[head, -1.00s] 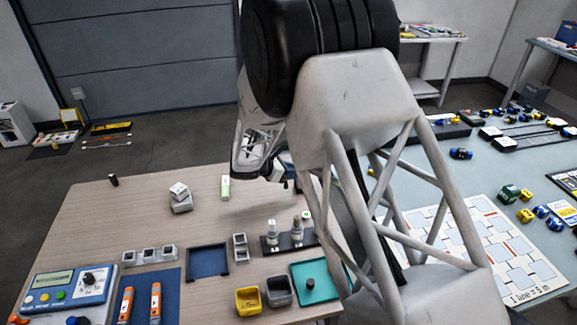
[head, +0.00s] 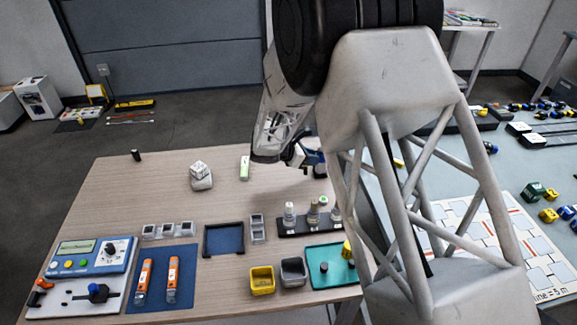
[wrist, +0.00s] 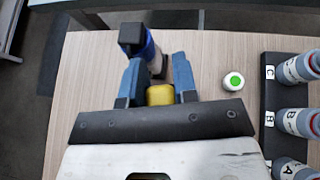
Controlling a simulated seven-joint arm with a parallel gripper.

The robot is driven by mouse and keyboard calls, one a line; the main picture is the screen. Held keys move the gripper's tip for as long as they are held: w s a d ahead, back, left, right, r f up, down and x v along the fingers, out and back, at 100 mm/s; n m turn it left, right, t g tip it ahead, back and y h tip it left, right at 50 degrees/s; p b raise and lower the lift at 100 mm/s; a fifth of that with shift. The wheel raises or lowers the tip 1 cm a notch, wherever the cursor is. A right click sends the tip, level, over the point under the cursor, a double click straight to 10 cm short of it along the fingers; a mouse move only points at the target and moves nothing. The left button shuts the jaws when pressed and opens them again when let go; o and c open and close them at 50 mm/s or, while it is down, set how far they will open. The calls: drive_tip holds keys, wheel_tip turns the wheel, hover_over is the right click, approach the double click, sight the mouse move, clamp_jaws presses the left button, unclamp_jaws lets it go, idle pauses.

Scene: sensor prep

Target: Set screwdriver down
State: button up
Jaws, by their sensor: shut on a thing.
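My gripper (wrist: 158,72) is shut, its two blue fingers on either side of a tool that I take to be the screwdriver (wrist: 160,95). A yellow part of it shows between the fingers, with a black and blue piece just beyond; how these join is unclear. In the head view my gripper (head: 306,157) is over the far right part of the wooden table (head: 120,215), beyond the bottle rack. The held tool is mostly hidden there by my arm. I cannot tell whether it touches the table.
A green-and-white bottle (head: 245,168) stands left of the gripper. A teal tray (head: 340,280) and yellow bin (head: 262,281) are nearer.

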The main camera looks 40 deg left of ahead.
drive_tip(key=shift+r, duration=0.1)
wheel_tip(320, 180, up, 18)
drive_tip(key=r, duration=0.1)
drive_tip(key=s+d+f+m+g+h, duration=0.2)
drive_tip(key=s+f+m+g+h, duration=0.15)
drive_tip(key=s+m+g, duration=0.4)
drive_tip(key=s+d+f+m+g+h, duration=0.2)
drive_tip(key=s+f+m+g, duration=0.4)
drive_tip(key=s, duration=0.3)
drive_tip(key=shift+s+a+r+m+g+y, duration=1.35)
drive_tip(key=shift+s+a+r+m+y, duration=0.8)
drive_tip(key=shift+s+m+y, duration=2.7)
drive_tip(key=shift+s+a+r+m+g+y, duration=1.3)
drive_tip(key=shift+s+a+r+m+y, duration=1.2)
drive_tip(key=shift+m+y, duration=4.05)
wheel_tip(320, 180, down, 19)
drive_tip(key=m+h, duration=0.2)
drive_tip(key=shift+s+d+r, duration=0.15)
drive_tip(key=shift+s+d, duration=0.25)
